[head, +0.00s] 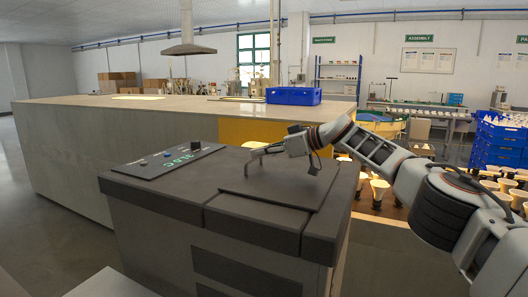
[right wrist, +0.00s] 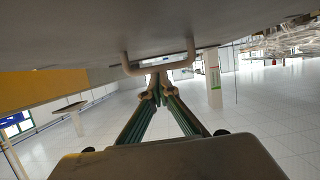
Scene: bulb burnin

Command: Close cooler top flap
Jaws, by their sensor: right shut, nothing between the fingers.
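The cooler (head: 210,200) is a large box with a thick dark grey top and a green-lettered control panel (head: 170,160). Its top flap (head: 285,190) is a dark grey panel that lies about flat on the top; whether it is fully down I cannot tell. A pale U-shaped handle (head: 262,153) stands on the flap, and it also shows in the right wrist view (right wrist: 160,68). My right gripper (head: 288,146) is at the handle, its fingers (right wrist: 154,92) shut and empty with tips close to the bar. Contact is unclear. My left gripper is out of view.
A long counter (head: 120,115) stands behind the cooler, with a blue bin (head: 293,96) on it. Several pale cone-shaped items (head: 380,190) stand on the right, near my right arm. Blue crates (head: 500,140) are stacked farther right. Open floor lies at the left.

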